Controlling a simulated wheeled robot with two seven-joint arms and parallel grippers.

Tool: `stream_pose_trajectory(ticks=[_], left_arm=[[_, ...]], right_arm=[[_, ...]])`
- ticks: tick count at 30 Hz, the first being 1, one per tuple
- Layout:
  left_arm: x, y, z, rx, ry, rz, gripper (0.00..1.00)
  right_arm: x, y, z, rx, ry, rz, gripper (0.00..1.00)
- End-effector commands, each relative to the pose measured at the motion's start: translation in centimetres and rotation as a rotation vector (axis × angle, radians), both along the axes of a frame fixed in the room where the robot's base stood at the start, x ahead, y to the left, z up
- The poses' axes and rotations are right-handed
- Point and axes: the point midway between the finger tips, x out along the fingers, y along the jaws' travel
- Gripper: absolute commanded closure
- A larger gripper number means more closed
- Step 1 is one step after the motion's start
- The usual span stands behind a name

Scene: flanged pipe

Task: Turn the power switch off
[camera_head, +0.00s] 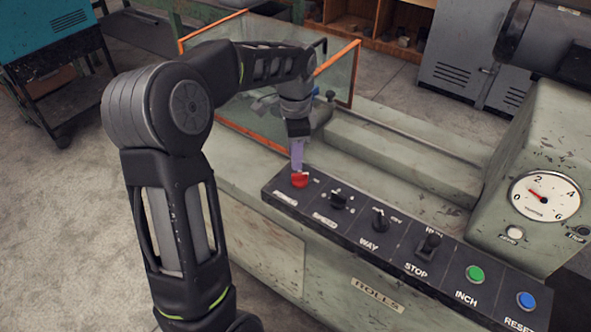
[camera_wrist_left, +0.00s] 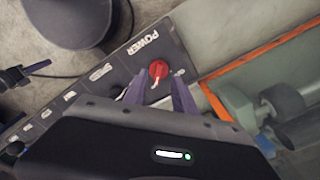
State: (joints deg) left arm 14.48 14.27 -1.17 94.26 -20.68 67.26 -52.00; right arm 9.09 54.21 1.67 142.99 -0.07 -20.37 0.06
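In the left wrist view the red knob (camera_wrist_left: 158,70) shows beside the word POWER. My left gripper (camera_head: 297,165) is right above the switch, pointing down at it. In the left wrist view its two purple fingers (camera_wrist_left: 155,90) are apart, with the knob between or just beyond their tips. Whether the fingers touch the knob cannot be told.
The panel (camera_head: 400,245) also has black knobs (camera_head: 379,218), a lever (camera_head: 429,242), a green button (camera_head: 475,274) and a blue button (camera_head: 526,300). A pressure gauge (camera_head: 545,196) stands at right. A clear guard with orange edges (camera_head: 338,85) is close behind my left gripper.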

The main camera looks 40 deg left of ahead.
Motion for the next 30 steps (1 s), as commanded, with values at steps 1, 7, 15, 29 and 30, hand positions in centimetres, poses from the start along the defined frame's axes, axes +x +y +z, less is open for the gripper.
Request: stream_pose_trajectory(ticks=[1,7,15,29,30], left_arm=[[-0.1,0.0,-0.8,-0.001,0.004,0.0,0.67],[-0.1,0.0,-3.9,-0.001,0.004,-0.001,0.67],[0.0,0.0,-6.1,0.0,0.0,0.0,0.67],[0.0,0.0,-6.2,0.0,0.0,0.0,0.86],[0.0,0.0,-6.2,0.0,0.0,0.0,0.89]], right_arm=[[0.0,0.0,0.1,0.0,0.0,0.0,1.0],[0.0,0.0,0.3,0.0,0.0,0.0,1.0],[0.0,0.0,0.4,0.0,0.0,0.0,1.0],[0.0,0.0,0.4,0.0,0.0,0.0,1.0],[0.0,0.0,0.4,0.0,0.0,0.0,1.0]])
